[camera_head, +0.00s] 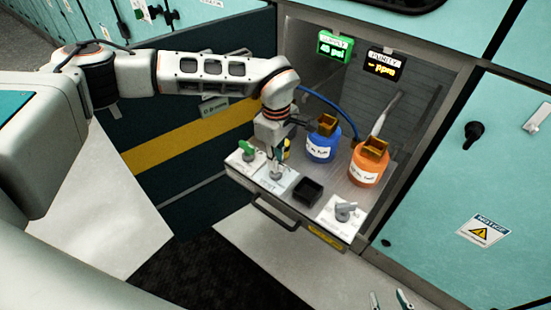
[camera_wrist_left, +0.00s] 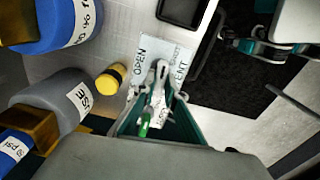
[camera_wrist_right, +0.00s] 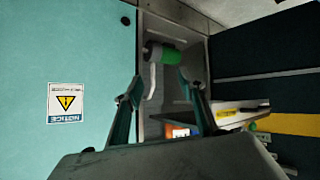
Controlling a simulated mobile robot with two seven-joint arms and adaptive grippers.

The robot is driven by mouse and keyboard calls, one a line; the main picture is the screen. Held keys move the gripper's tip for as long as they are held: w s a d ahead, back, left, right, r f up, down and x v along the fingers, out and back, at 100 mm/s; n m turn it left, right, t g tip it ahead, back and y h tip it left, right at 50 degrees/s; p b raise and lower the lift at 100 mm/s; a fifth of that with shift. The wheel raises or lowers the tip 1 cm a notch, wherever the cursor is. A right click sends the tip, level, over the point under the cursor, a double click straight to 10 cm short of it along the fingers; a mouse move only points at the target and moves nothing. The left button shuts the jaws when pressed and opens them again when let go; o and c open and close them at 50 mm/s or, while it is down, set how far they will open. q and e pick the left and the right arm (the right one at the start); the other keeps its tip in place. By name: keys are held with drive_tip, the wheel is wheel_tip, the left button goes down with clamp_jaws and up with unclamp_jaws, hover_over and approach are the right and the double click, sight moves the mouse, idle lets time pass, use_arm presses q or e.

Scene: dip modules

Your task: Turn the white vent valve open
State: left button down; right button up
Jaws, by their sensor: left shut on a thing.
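The white vent valve (camera_head: 276,174) sits on a pale label plate at the front of the pulled-out shelf. In the left wrist view its white handle (camera_wrist_left: 160,73) lies between the words OPEN and VENT. My left gripper (camera_head: 275,151) reaches down from above and is shut on the handle, partly hiding it; its fingers (camera_wrist_left: 157,100) also show in the left wrist view. How far the handle is turned is hard to tell. My right gripper (camera_head: 390,300) is open and empty at the bottom edge, away from the shelf; its spread fingers show in the right wrist view (camera_wrist_right: 160,93).
A green-handled valve (camera_head: 246,151) is left of the vent valve, a grey valve (camera_head: 345,211) right. A black square cup (camera_head: 308,190) sits between. A blue bottle (camera_head: 321,143) and orange bottle (camera_head: 368,165) stand behind. A green display (camera_head: 335,46) and black display (camera_head: 385,64) hang above.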

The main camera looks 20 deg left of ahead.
use_arm(q)
drive_tip(key=n+p, duration=0.3)
drive_tip(key=n, duration=0.1)
drive_tip(key=shift+r, duration=0.25)
drive_tip(key=n+p, duration=0.1)
drive_tip(key=n, duration=0.1)
drive_tip(key=shift+n+p, duration=0.3)
drive_tip(key=shift+n, duration=0.1)
drive_tip(key=n+p, duration=0.3)
drive_tip(key=n, duration=0.3)
drive_tip(key=shift+f, duration=0.15)
drive_tip(key=shift+n, duration=1.2)
drive_tip(key=shift+n+p, duration=0.5)
drive_tip(key=shift+n, duration=0.3)
drive_tip(key=c, duration=2.1)
unclamp_jaws()
drive_tip(key=shift+f, duration=0.1)
